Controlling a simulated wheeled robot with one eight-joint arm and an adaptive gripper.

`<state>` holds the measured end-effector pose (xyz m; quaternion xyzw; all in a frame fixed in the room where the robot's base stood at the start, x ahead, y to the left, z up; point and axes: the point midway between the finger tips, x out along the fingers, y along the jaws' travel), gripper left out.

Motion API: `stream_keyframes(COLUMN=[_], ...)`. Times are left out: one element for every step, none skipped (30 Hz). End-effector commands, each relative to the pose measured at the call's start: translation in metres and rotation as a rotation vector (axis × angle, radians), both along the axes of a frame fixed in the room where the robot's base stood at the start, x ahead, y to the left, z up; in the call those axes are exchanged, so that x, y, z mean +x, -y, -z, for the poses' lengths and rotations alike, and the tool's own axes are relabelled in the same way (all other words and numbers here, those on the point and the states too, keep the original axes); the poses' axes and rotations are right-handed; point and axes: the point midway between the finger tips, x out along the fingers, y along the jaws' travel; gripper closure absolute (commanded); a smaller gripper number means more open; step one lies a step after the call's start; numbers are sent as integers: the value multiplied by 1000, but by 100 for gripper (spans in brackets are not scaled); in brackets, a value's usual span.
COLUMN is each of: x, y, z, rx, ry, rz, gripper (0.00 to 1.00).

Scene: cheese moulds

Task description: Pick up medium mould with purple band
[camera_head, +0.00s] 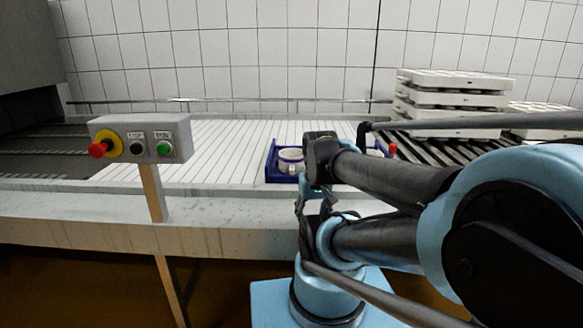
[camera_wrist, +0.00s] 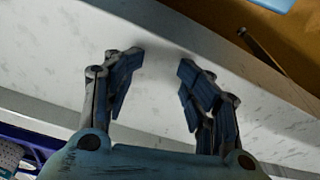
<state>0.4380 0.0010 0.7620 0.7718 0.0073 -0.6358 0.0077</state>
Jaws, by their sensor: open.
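A white mould with a purple band (camera_head: 291,160) sits in a blue crate (camera_head: 272,172) on the white conveyor. My arm hides the crate's middle and much of what it holds. A small red thing shows at the crate's right end. In the wrist view my gripper (camera_wrist: 160,75) is open and empty, its two fingers apart above the pale metal ledge (camera_wrist: 60,50). A corner of the blue crate (camera_wrist: 22,140) shows at the lower left of the wrist view, with a perforated whitish thing inside. I cannot tell the mould's size from these frames.
A control box (camera_head: 140,140) with red and green buttons stands on a post at the left front. White stacked blocks (camera_head: 450,95) stand on rollers (camera_head: 440,150) at the right. A rail (camera_head: 230,101) runs behind the conveyor. The conveyor left of the crate is clear.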

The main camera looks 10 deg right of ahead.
Motion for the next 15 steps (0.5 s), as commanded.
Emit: stream_keyframes(x=[-4,-4,-2,1,4,8,13,17,24,29,34,42,48,53,61], y=[0,0,0,0,0,0,0,0,0,0,0,0,0,0,0], z=[-2,-4,-9,-12,-17,-23,-29,-35,-43,-49,-55,-64,-69,-75,-82], rx=[0,1,1,2,3,4,5,7,9,10,12,15,15,17,19], ry=[3,2,1,-1,-3,-6,-9,-12,-17,-21,-25,-30,-34,-37,-42], rz=[2,4,9,14,21,30,39,48,60,70,80,94,104,114,128], gripper=[37,30,21,15,8,0,0,0,0,0,0,0,0,0,0])
